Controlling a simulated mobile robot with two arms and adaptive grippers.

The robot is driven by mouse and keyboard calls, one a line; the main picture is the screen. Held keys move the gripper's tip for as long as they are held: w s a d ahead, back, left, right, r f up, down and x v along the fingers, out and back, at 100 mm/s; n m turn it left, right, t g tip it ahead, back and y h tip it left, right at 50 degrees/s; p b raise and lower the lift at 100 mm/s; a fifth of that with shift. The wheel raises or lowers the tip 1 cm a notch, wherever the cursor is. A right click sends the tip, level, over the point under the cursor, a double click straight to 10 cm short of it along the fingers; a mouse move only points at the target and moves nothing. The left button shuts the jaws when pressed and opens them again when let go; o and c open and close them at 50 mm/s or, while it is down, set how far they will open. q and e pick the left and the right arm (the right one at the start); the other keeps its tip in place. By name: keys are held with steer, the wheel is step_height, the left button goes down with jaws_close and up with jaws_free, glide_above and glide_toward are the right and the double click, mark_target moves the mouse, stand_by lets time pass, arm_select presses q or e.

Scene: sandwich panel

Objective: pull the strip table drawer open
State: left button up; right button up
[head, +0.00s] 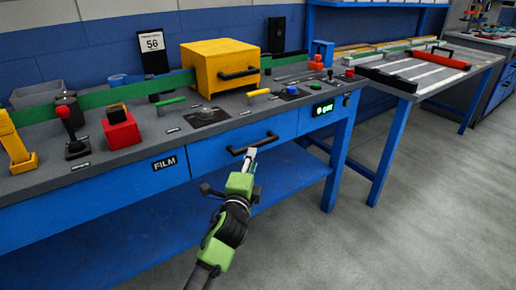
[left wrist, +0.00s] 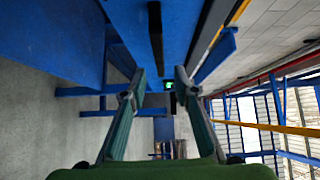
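The blue drawer front (head: 218,155) is set in the front of the long workbench, between the FILM label and the green-lit display, and looks flush with it. Its black bar handle (head: 253,143) runs across the front. My left gripper (head: 251,153), on a green and black arm, is right at the handle in the head view. In the left wrist view its two fingers (left wrist: 160,76) stand apart, with a dark bar (left wrist: 155,35) showing ahead of them, above the gap. I cannot tell if they touch the handle. My right gripper is in neither view.
The bench top (head: 225,108) carries a yellow box (head: 220,66), a red block (head: 121,130), a joystick (head: 72,125) and small levers. A blue bench leg (head: 340,155) stands to the right. The grey floor (head: 400,240) in front is clear.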

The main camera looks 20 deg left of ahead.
mark_target(256, 147)
arm_select(q)
steer(key=w, duration=0.3)
steer(key=w+b, duration=0.1)
steer(key=w, duration=0.2)
steer(key=w+a, duration=0.1)
steer(key=w, duration=0.2)
steer(key=shift+b, duration=0.35)
jaws_close()
